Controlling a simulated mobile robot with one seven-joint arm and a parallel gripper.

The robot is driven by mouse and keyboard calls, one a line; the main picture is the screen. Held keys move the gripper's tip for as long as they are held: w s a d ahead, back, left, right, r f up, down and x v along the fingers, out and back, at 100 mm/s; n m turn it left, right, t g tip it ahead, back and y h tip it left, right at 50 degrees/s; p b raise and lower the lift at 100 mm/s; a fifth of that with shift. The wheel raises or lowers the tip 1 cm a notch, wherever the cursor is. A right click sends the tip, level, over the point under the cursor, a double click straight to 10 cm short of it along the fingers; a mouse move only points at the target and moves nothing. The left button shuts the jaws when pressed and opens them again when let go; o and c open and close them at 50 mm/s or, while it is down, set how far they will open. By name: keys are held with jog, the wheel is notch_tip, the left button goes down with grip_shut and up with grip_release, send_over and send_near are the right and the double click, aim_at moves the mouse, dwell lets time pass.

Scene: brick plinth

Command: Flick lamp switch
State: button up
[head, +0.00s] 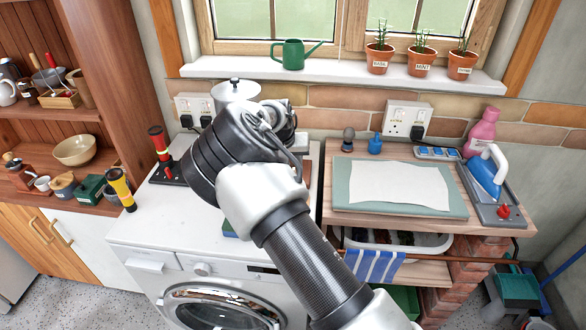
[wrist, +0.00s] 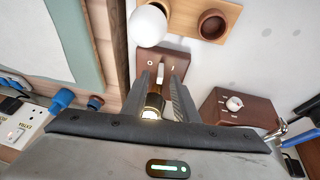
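In the wrist view, a brown switch box (wrist: 147,66) marked O and I carries a white toggle lever (wrist: 162,74). My gripper (wrist: 162,85) is open, with its two dark fingers apart and pointing at the box, one on each side of the lever in the picture. Whether they touch the lever or box I cannot tell. A small brass-coloured piece (wrist: 153,103) with a bright glow shows between the fingers. In the head view, my own arm hides the gripper and the switch box.
The wrist view shows a white round object (wrist: 148,25), a wooden holder (wrist: 187,17) and another brown box (wrist: 222,112) with a white knob. In the head view, a white pot (head: 236,89) stands behind my arm. The left front of the white machine top (head: 165,215) is clear.

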jog(key=shift+x, duration=0.9)
jog(key=shift+c, duration=0.3)
grip_shut()
jog(key=y+b, duration=0.1)
jog(key=b, duration=0.1)
jog(key=d+y+b, duration=0.1)
jog(key=shift+d+f+b, duration=0.1)
jog(key=shift+f+b, duration=0.25)
jog(key=shift+b, duration=0.05)
jog(key=shift+d+r+m+b, duration=0.1)
jog(key=shift+m+b, duration=0.2)
jog(key=shift+b, duration=0.1)
jog(key=shift+r+y, duration=0.25)
jog(key=shift+y, duration=0.15)
jog(key=shift+o, duration=0.3)
grip_release()
